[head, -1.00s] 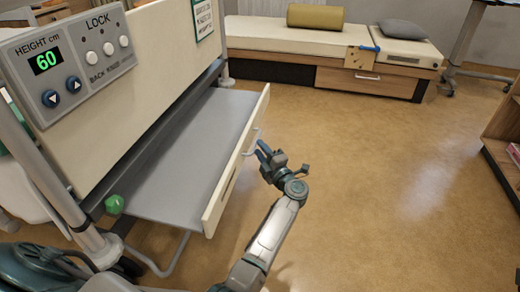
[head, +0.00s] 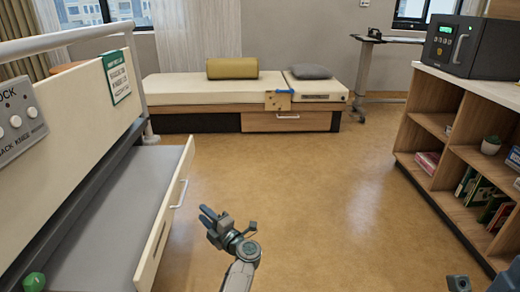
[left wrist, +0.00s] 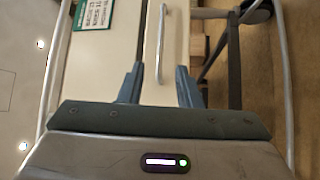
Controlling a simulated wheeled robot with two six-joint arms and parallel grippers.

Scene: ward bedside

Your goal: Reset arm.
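My left gripper (head: 213,227) is over the floor to the right of the open drawer (head: 160,228) at the bed's end. In the left wrist view its two blue-grey fingers (left wrist: 159,88) are apart with nothing held. The drawer's pale handle (left wrist: 161,45) shows between and beyond the fingers in that view; in the head view the handle (head: 179,193) is clear of the gripper. A dark part of my right arm (head: 458,284) shows at the bottom right edge; its fingers cannot be made out.
The bed end panel (head: 85,95) stands at left, with a green knob (head: 34,282) below it. A couch (head: 215,90) with a bolster (head: 232,68) stands at the back. A wooden shelf unit (head: 437,165) bearing a dark safe (head: 458,46) stands at right. The floor (head: 300,200) between is clear.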

